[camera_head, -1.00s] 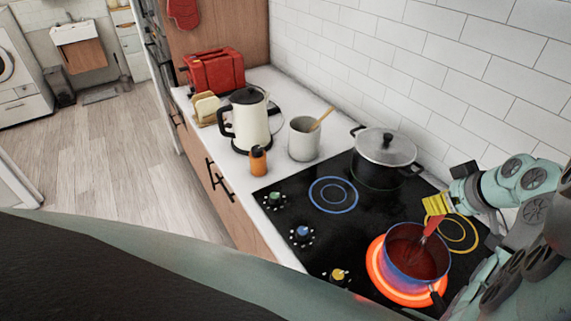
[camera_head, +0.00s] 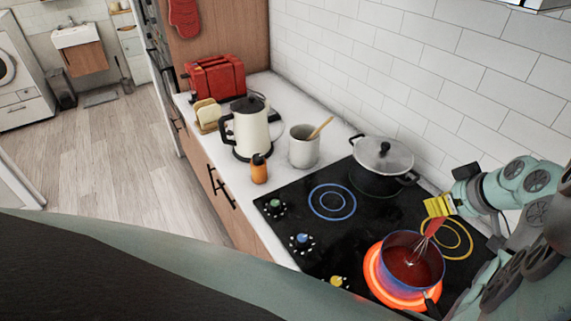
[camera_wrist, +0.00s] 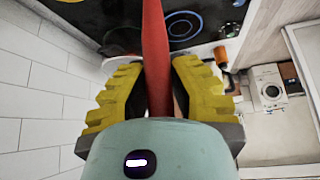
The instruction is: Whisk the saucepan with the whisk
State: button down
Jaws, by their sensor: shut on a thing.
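The saucepan (camera_head: 402,277) is blue with a dark handle and holds a red liquid. It stands on a glowing red burner at the front right of the black cooktop. My gripper (camera_head: 438,206), with yellow fingers, is above the pan's far right side. It is shut on the red handle of the whisk (camera_head: 432,228). In the wrist view the handle (camera_wrist: 156,60) runs between the two yellow fingers. The whisk is tilted, and its wire head is over or in the pan's opening. I cannot tell how deep its tip sits in the liquid.
A black lidded pot (camera_head: 382,165) stands at the back of the cooktop (camera_head: 290,235). A white utensil crock (camera_head: 303,150), a kettle (camera_head: 250,130), an orange bottle (camera_head: 259,168) and a red toaster (camera_head: 215,78) stand on the counter. A tiled wall (camera_head: 400,70) is behind.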

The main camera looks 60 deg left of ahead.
jog(key=shift+r+p, duration=2.55)
jog(key=shift+r, duration=0.4)
notch_tip(320, 180, up, 5)
jog(key=p, duration=0.5)
